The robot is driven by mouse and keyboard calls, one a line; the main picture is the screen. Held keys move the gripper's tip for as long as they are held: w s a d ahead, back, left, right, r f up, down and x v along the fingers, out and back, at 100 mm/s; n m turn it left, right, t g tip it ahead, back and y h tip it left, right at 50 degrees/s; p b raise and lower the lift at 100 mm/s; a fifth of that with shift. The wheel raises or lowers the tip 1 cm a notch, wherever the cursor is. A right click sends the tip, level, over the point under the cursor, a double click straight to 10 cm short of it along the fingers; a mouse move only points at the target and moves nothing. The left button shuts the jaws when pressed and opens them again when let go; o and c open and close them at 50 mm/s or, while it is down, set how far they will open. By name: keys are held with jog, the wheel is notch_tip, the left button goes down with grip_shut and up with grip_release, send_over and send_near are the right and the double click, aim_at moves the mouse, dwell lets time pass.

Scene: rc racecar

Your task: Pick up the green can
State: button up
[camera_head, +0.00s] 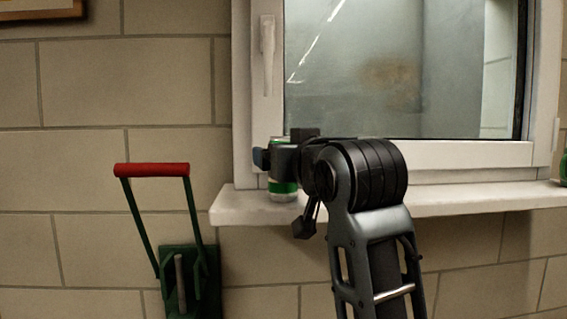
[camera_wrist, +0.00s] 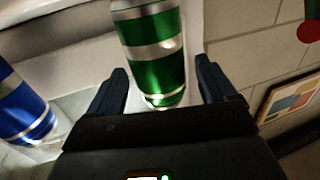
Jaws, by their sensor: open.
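The green can (camera_head: 284,188), banded in green and silver, stands on the white window sill near its left end. My arm and gripper hide much of its upper part in the head view. In the wrist view the green can (camera_wrist: 155,58) lies ahead of and between the two fingers of my gripper (camera_wrist: 161,88), its near end close to the gripper's body. The fingers are open, with a gap on each side of the can. My gripper (camera_head: 272,158) is at the height of the can's upper part in the head view.
A blue and silver can (camera_wrist: 22,112) is to the left in the wrist view. The window sill (camera_head: 450,203) runs right below the window, with another green object (camera_head: 563,168) at the right edge. A red-handled green tool (camera_head: 152,170) stands against the wall at left.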

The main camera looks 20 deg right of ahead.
jog(key=shift+w, duration=0.7)
jog(key=shift+c, duration=0.4)
jog(key=c, duration=0.9)
jog(key=shift+c, duration=0.2)
